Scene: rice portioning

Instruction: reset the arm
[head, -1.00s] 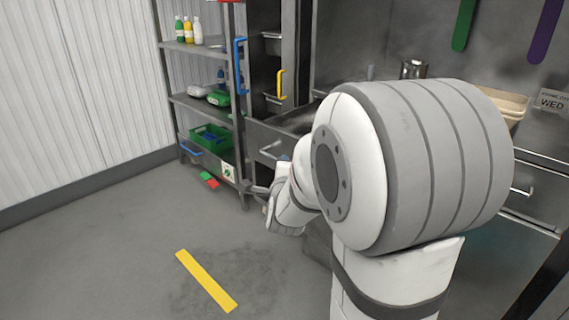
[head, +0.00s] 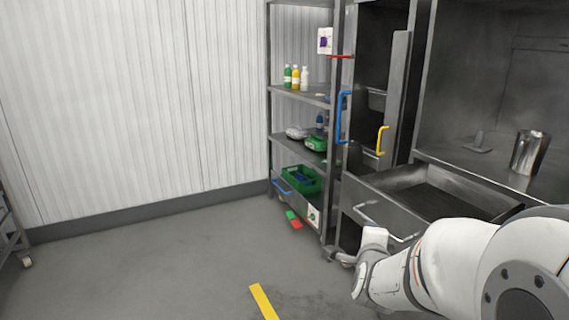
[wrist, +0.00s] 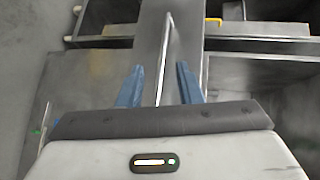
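My gripper (wrist: 160,82) shows two blue fingers standing apart in the wrist view, with a thin pale metal bar or edge visible between them. I cannot tell whether that bar is within the fingers' reach or farther off; neither finger visibly presses on it. In the head view my white arm comes in from the lower right. Its gripper end (head: 345,258) is low, in front of the pulled-out steel drawer (head: 352,190) and close to the drawer's handle (head: 385,228). Contact with the handle cannot be made out.
A shelf rack (head: 331,180) with bottles (head: 295,77) and a green crate (head: 302,178) stands left of the steel unit. Upright blue (head: 342,117) and yellow (head: 382,140) handles stick out beside it. A metal container (head: 529,152) stands on the counter.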

